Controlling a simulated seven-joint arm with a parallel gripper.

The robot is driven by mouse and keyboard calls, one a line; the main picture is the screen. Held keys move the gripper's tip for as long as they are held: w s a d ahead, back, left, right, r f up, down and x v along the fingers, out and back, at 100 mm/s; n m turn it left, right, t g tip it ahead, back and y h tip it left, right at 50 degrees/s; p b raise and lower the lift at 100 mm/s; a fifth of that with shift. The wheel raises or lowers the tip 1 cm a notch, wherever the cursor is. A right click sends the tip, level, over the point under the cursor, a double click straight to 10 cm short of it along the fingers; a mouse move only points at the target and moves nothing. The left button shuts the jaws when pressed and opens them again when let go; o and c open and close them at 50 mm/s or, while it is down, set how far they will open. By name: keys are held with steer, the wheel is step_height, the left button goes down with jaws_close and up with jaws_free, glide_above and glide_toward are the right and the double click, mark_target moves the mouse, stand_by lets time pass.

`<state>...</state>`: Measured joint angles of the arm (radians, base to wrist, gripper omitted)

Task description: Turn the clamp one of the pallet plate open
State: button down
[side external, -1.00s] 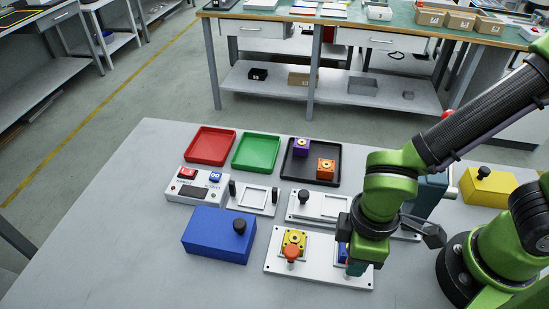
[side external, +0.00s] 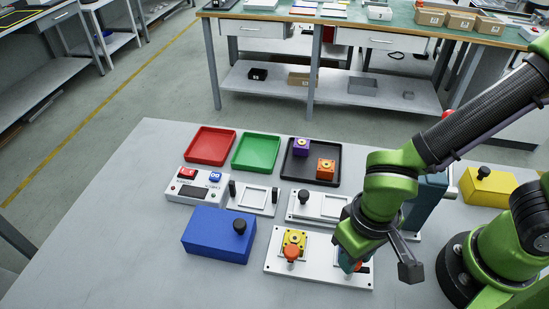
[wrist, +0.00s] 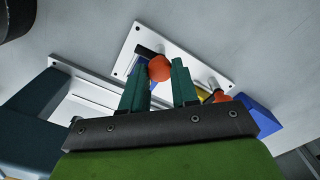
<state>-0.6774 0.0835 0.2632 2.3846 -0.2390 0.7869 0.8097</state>
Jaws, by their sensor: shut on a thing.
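The pallet plate (side external: 275,268) is a light plate at the front of the table; it also shows in the wrist view (wrist: 196,55). My gripper (wrist: 160,66) is low over its right half, its green fingers shut on an orange clamp knob (wrist: 158,69). A dark clamp bar (wrist: 146,51) shows beside this knob. In the side view my gripper (side external: 352,262) hides most of that clamp and the blue part near it. The other clamp's orange knob (side external: 291,253) stands on the left half, in front of a yellow part (side external: 294,238).
A blue box (side external: 217,236) with a black knob stands left of the plate. A light fixture (side external: 295,212) lies behind it. Red (side external: 190,148), green (side external: 240,155) and black (side external: 330,152) trays lie farther back. The table's front left is clear.

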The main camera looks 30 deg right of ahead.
steer(key=shift+m, duration=0.5)
steer(key=c, duration=0.9)
jaws_free()
steer(key=shift+o, duration=0.2)
step_height(320, 180, up, 17)
steer(key=w+d+m+t+y, duration=0.1)
steer(key=w+d+t, duration=0.2)
steer(key=d, duration=0.6)
steer(key=w+d+m+t+y, duration=0.1)
steer(key=w+d+t, duration=0.3)
steer(key=d, duration=0.5)
steer(key=shift+w+d+r, duration=0.2)
steer(key=shift+w+r, duration=0.1)
steer(key=shift+r, duration=0.05)
